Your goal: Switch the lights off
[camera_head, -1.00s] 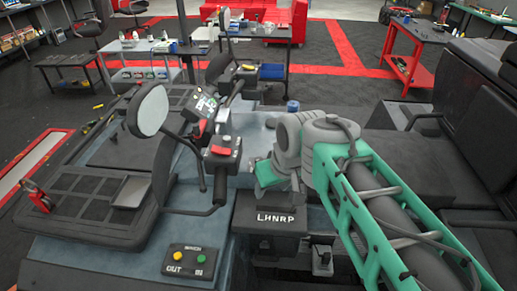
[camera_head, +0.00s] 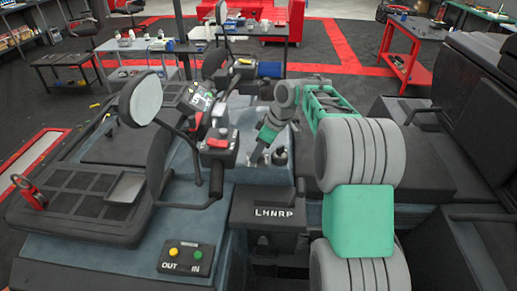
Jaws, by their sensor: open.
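A black control box (camera_head: 219,155) with a red switch (camera_head: 217,143) on top sits on the near handlebar of the vehicle. No lamp is clearly visible, and the position of the red switch is too small to read. My gripper (camera_head: 256,158) is small and dark in this view, just right of the near control box, pointing down and left. It is open and holds nothing I can see. I cannot tell whether it touches the box.
A round mirror (camera_head: 140,98) on a stalk stands left of the control box. A grey brake lever (camera_head: 190,208) curves below it. The LHNRP gear plate (camera_head: 270,209) lies below my gripper.

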